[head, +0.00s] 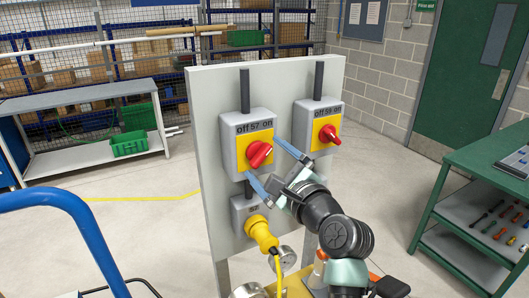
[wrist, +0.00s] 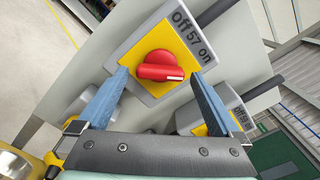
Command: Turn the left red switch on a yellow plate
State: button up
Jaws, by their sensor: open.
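The left red switch (head: 259,153) is a round knob with a raised handle on a yellow plate (head: 247,145), set in a grey box marked "off 57 on". In the wrist view, the red switch (wrist: 160,72) has a white mark at its right end, pointing roughly toward the "on" side of the label. My gripper (head: 266,160) is open, its two blue fingers in front of the box. In the wrist view, the fingers of my gripper (wrist: 160,75) stand on either side of the switch, with a visible gap to it on both sides.
A second red switch (head: 329,134), marked "off 59 on", is at the right on the same light panel (head: 207,110). Below the left box, a yellow plug (head: 262,232) with a cable sits in a grey socket box. A green bench (head: 480,170) stands at the right.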

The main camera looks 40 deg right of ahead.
jog(key=shift+w+d, duration=0.15)
jog(key=shift+w, duration=0.55)
jog(key=shift+c, duration=0.3)
jog(key=c, duration=1.2)
jog(key=shift+c, duration=0.2)
